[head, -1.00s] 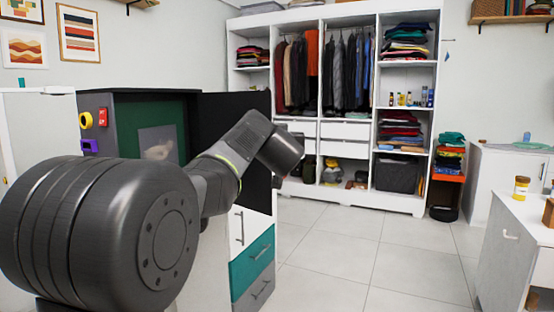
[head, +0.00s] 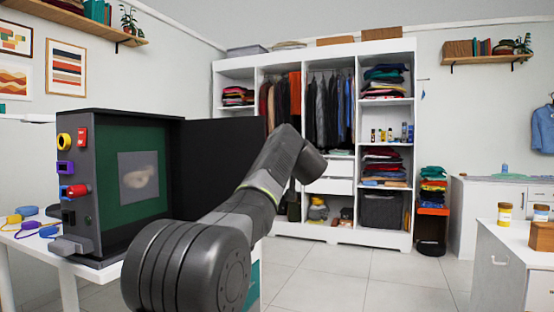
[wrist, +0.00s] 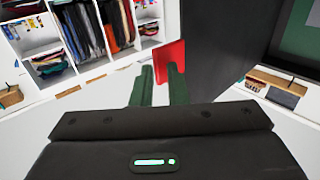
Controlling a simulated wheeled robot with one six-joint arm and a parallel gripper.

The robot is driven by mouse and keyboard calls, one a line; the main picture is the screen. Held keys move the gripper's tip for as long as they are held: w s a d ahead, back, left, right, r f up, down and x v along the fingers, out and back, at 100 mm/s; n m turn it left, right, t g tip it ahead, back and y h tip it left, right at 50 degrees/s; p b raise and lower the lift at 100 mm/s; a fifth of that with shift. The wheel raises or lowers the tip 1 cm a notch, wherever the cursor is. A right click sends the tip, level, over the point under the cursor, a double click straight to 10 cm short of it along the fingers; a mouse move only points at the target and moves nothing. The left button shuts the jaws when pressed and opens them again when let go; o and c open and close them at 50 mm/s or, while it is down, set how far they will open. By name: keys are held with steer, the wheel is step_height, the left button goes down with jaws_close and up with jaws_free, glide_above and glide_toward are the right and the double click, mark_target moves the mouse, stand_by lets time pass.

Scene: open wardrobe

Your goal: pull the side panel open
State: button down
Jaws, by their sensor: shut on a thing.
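A dark box with a green interior (head: 108,195) stands open on a white table at the left of the head view. Its black side panel (head: 215,150) stands swung out to the right of the opening. In the wrist view the panel is a large dark surface (wrist: 228,45) to the right of my fingers. My gripper (wrist: 162,80), with two dark green fingers, is shut on a red tab (wrist: 170,55) beside the panel's edge. The fingers partly cover the tab, so how it joins the panel is unclear. In the head view my gripper is hidden.
A white wardrobe (head: 257,60) with clothes stands at the back. Colored loops (head: 27,229) lie on the white table at the left. A white cabinet (head: 515,260) with jars stands at the right. The tiled floor (head: 345,280) between is clear.

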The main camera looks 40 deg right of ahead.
steer(key=shift+w+d+f+y, duration=0.15)
steer(key=shift+w+f+y, duration=0.15)
steer(key=shift+w, duration=0.1)
steer(key=c, duration=1.6)
jaws_free()
steer(key=shift+w, duration=0.15)
steer(key=shift+o, duration=0.2)
steer(key=shift+w, duration=0.15)
steer(key=shift+r, duration=0.1)
steer(key=shift+s, duration=0.3)
